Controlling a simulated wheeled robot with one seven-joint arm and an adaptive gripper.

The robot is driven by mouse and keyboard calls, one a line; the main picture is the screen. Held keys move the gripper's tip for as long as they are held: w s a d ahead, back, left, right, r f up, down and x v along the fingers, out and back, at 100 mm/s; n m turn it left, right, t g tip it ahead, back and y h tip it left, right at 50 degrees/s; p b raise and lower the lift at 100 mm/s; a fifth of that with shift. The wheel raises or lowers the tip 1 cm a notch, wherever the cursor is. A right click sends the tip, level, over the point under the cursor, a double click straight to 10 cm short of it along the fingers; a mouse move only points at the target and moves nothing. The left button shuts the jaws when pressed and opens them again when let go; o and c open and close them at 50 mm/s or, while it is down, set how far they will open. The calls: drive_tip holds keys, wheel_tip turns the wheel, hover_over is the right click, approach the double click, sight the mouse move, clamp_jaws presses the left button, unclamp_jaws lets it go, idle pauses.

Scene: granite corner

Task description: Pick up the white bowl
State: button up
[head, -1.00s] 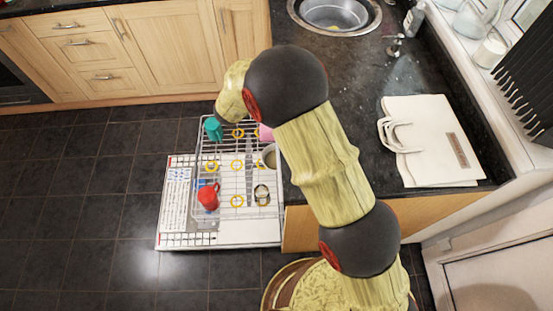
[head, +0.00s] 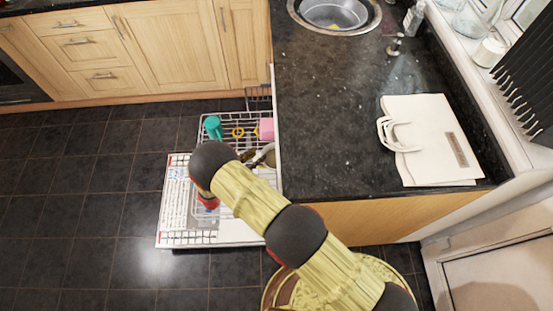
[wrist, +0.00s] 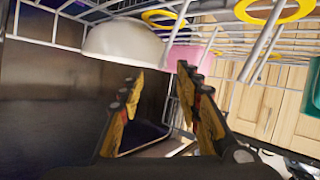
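The white bowl (wrist: 124,42) is at the upper left of the wrist view, by the rack's wires. My gripper (wrist: 160,92) is open below it in that view, with its two dark and yellow fingers apart and nothing between them. The left fingertip is close to the bowl's lower edge; I cannot tell whether they touch. In the head view, my arm reaches over the pulled-out dishwasher rack (head: 222,128) and hides much of it, and the bowl is hard to make out there.
A pink item (head: 266,128) and a teal cup (head: 213,127) stand in the rack; the pink item also shows behind the bowl in the wrist view (wrist: 190,60). A red item (head: 208,203) is partly hidden by my arm. The counter (head: 330,130) borders the rack's right side.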

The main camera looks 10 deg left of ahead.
sight(266, 149)
drive_tip(key=b+x, duration=0.1)
drive_tip(key=x, duration=0.4)
drive_tip(key=shift+w+a+b, duration=0.1)
drive_tip(key=shift+w+b, duration=0.15)
drive_tip(key=shift+b, duration=0.05)
drive_tip(key=c, duration=0.4)
clamp_jaws()
